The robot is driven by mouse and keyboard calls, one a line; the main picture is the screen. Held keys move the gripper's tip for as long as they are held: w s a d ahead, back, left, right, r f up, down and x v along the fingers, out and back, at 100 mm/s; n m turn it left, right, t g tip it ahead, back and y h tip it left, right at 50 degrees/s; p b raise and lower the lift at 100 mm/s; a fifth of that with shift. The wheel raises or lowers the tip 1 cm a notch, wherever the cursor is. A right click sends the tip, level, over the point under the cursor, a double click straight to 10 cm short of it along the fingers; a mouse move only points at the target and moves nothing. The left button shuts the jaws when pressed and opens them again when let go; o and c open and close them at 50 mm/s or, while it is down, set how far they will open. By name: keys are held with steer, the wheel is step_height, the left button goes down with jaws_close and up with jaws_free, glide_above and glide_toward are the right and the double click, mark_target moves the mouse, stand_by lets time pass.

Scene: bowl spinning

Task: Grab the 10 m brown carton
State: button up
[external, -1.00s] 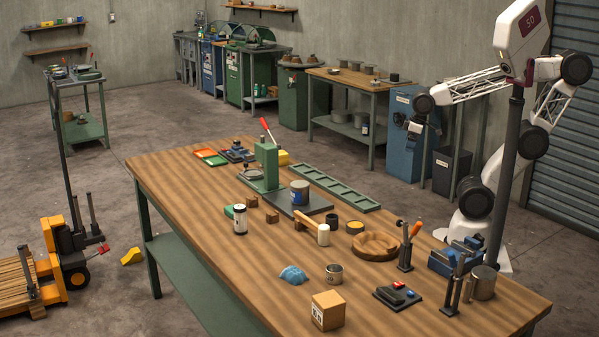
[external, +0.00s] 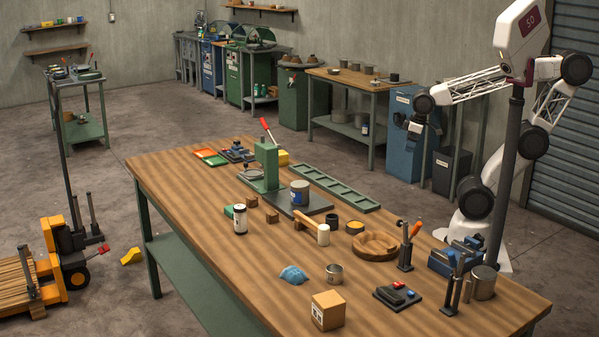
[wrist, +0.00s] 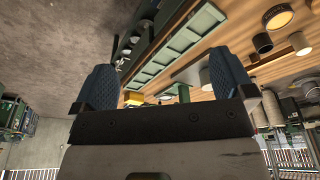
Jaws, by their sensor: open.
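The brown carton (external: 328,311) is a small box with a white label on its side. It stands upright near the front edge of the wooden workbench (external: 190,180) in the external view. My gripper (external: 413,124) is at the upper right in the external view, raised beyond the far side of the bench and well apart from the carton. In the wrist view my gripper (wrist: 165,88) shows two blue fingers spread apart with nothing between them. The carton does not show in the wrist view.
A wooden bowl (external: 376,246), a tool holder (external: 405,257) and a green press (external: 266,166) also stand on the bench. The bench's left front stretch is clear.

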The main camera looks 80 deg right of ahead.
steer(key=w+a+r+n+g+y, duration=0.1)
steer(key=w+a+n+g+y, duration=0.15)
steer(key=w+a+n, duration=0.65)
steer(key=w+a+r+n+g+y, duration=0.1)
steer(key=w+a+n+y, duration=0.15)
steer(key=w+a, duration=1.2)
steer(key=n+g+y, duration=0.6)
steer(key=n+g, duration=0.2)
steer(key=n, duration=0.6)
glide_toward(328, 298)
steer(key=s+a, duration=0.2)
steer(key=shift+w+f+t, duration=0.15)
steer(key=shift+f+t, duration=0.1)
steer(key=shift+f, duration=0.05)
steer(key=shift+x, duration=1.25)
